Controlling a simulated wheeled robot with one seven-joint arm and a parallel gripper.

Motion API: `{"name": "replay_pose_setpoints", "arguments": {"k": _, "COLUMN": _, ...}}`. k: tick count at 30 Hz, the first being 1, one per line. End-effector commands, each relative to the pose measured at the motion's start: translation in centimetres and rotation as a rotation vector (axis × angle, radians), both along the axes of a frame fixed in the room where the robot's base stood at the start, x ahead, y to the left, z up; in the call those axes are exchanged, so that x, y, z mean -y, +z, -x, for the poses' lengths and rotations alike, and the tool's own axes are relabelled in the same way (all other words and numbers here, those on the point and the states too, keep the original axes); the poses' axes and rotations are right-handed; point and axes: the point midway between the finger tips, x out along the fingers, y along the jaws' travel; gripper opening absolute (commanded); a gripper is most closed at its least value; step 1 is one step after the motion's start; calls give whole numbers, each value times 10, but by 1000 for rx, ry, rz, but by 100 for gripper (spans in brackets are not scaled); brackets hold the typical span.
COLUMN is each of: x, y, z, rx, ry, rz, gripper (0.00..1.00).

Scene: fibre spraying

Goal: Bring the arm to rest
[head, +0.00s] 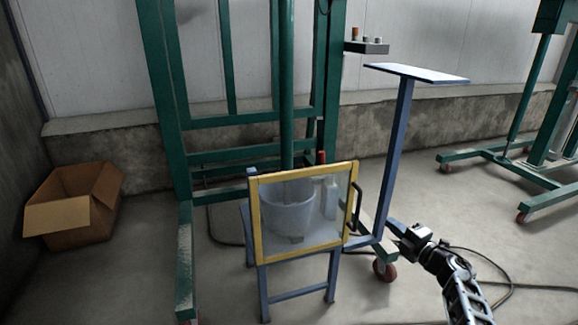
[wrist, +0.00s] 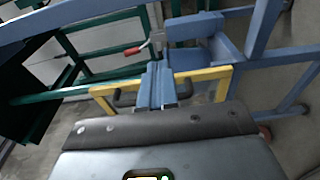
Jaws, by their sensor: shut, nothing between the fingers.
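My gripper (head: 394,227) is at the lower right in the head view, beside the foot of the blue stand and right of the yellow-framed clear panel (head: 305,252). Its fingers (wrist: 157,82) are shut and empty in the wrist view. The arm reaches in from the lower right corner. In the wrist view the yellow frame (wrist: 208,78) lies beyond the fingers, with a dark handle on it. I cannot tell the exact gap between the fingers and the frame.
A white bucket (head: 287,210) shows behind the clear panel. A blue stand (head: 395,150) with a flat top rises close to my gripper. A green wheeled frame (head: 165,110) stands behind. A cardboard box (head: 75,215) sits at left. A cable (head: 500,285) lies on the open floor at right.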

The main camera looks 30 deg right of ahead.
Motion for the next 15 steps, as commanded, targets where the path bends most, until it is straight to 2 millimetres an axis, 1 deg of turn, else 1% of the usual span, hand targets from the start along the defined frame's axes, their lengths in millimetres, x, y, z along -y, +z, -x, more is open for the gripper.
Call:
{"name": "replay_pose_setpoints", "arguments": {"k": 3, "x": -1, "y": -1, "z": 0, "rx": 0, "ry": 0, "rz": -1, "gripper": 0}}
{"name": "replay_pose_setpoints", "arguments": {"k": 5, "x": -5, "y": -3, "z": 2, "rx": 3, "ry": 0, "rz": -8, "gripper": 0}}
{"name": "replay_pose_setpoints", "arguments": {"k": 8, "x": -25, "y": -11, "z": 8, "rx": 15, "ry": 0, "rz": -38, "gripper": 0}}
{"name": "replay_pose_setpoints", "arguments": {"k": 11, "x": -61, "y": -22, "z": 22, "rx": 39, "ry": -1, "rz": -96, "gripper": 0}}
{"name": "replay_pose_setpoints", "arguments": {"k": 12, "x": -79, "y": -26, "z": 29, "rx": 50, "ry": 0, "rz": -125, "gripper": 0}}
{"name": "replay_pose_setpoints", "arguments": {"k": 14, "x": -104, "y": -30, "z": 42, "rx": 68, "ry": -1, "rz": -172, "gripper": 0}}
{"name": "replay_pose_setpoints", "arguments": {"k": 15, "x": -121, "y": -33, "z": 51, "rx": 79, "ry": -1, "rz": -207, "gripper": 0}}
